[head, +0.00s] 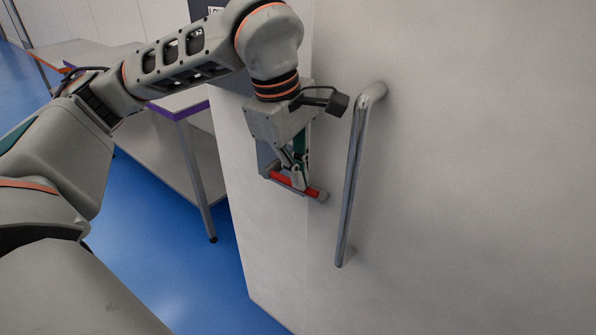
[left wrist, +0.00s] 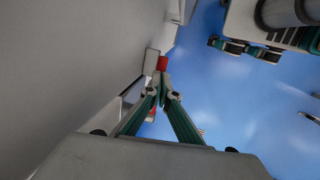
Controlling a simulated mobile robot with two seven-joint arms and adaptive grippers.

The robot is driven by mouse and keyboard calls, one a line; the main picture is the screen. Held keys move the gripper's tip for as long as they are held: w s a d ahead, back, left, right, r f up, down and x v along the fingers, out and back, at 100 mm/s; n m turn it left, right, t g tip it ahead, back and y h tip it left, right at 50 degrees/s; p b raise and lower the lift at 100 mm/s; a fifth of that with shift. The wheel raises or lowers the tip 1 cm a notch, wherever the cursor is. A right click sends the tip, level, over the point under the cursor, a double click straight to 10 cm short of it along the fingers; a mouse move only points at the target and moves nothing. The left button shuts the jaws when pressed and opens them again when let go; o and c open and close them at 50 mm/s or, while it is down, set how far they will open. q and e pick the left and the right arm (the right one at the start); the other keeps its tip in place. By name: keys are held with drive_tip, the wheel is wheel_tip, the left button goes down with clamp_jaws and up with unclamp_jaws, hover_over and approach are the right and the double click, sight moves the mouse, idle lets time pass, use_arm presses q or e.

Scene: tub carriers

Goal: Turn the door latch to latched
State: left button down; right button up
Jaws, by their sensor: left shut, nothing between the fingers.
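The door latch (head: 312,192) is a short bar with a red grip on the pale door, left of the long pull handle. It lies nearly level in the head view, sloping down to the right. My left gripper (head: 297,180) points down at it, with its shut fingertips at the red part; nothing is held between them. In the left wrist view the closed green fingers (left wrist: 161,86) meet just short of a red piece of the latch (left wrist: 162,63). The fingers cover part of the latch, and I cannot tell whether they touch it. My right gripper is not in view.
A long metal pull handle (head: 352,185) stands out from the door (head: 470,200) close to the right of my left gripper. A table with a purple edge (head: 192,109) stands at the left. The blue floor (head: 190,260) below is open.

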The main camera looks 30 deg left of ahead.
use_arm(q)
drive_tip(key=shift+s+d+f, duration=0.1)
drive_tip(key=shift+s+f, duration=0.05)
drive_tip(key=shift+f, duration=0.4)
drive_tip(key=d+p+v, duration=0.1)
drive_tip(key=p+v, duration=0.3)
drive_tip(key=v, duration=1)
drive_tip(key=shift+r, duration=0.35)
